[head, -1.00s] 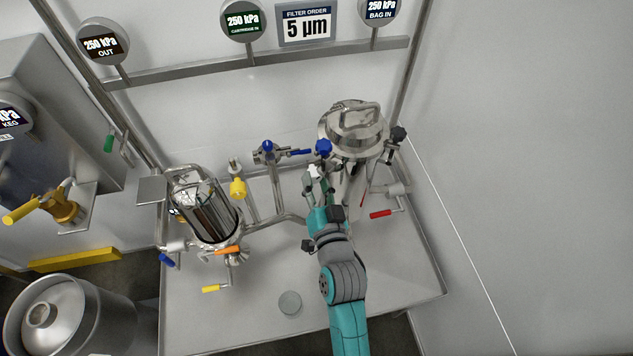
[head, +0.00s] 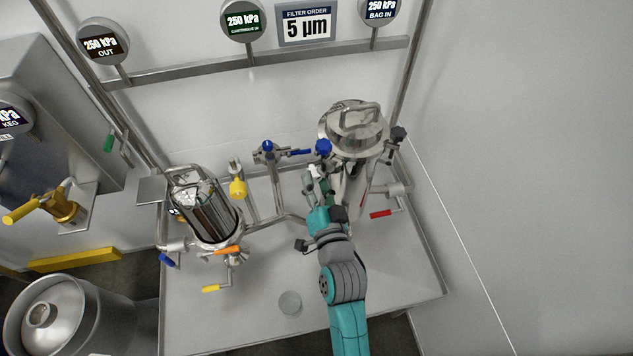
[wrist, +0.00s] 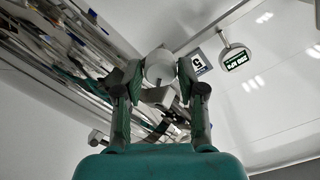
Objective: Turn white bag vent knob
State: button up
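The white vent knob (wrist: 159,67) sits between the two fingertips of my gripper (wrist: 160,78) in the wrist view, with a finger close against each side. In the head view, the white knob (head: 314,170) shows as a small pale patch at the tips of my gripper (head: 316,182). It is just left of the tall steel bag filter housing (head: 353,135). The fingers look closed on the knob, but the exact contact is hard to see. My gripper hides the knob's stem and much of the fitting below.
A red handle (head: 380,213) is to the right. The steel cartridge housing (head: 207,208) stands at left. The front of the steel table (head: 250,310) is mostly clear.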

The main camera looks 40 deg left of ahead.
jog(key=shift+d, duration=0.1)
jog(key=v, duration=1.2)
jog(key=shift+f, duration=0.1)
dwell(0.5)
jog(key=s+d+f+m+t+h, duration=0.1)
jog(key=s+d+f+h, duration=0.15)
jog(key=d, duration=0.55)
jog(key=s+d+f+t+h, duration=0.1)
jog(key=s+d+h, duration=0.15)
jog(key=d, duration=0.55)
jog(key=s+d+f+m+t+h, duration=0.1)
jog(key=s+d+f+h, duration=0.15)
jog(key=d, duration=0.45)
jog(key=s+d+r+h, duration=0.2)
jog(key=s+d+h, duration=0.1)
jog(key=s+d, duration=0.2)
jog(key=s+d+r+h, duration=0.2)
jog(key=s+d, duration=0.4)
jog(key=s, duration=0.4)
jog(key=shift+d+r+h, duration=0.25)
jog(key=shift+r+h, duration=0.15)
jog(key=shift+h, duration=0.25)
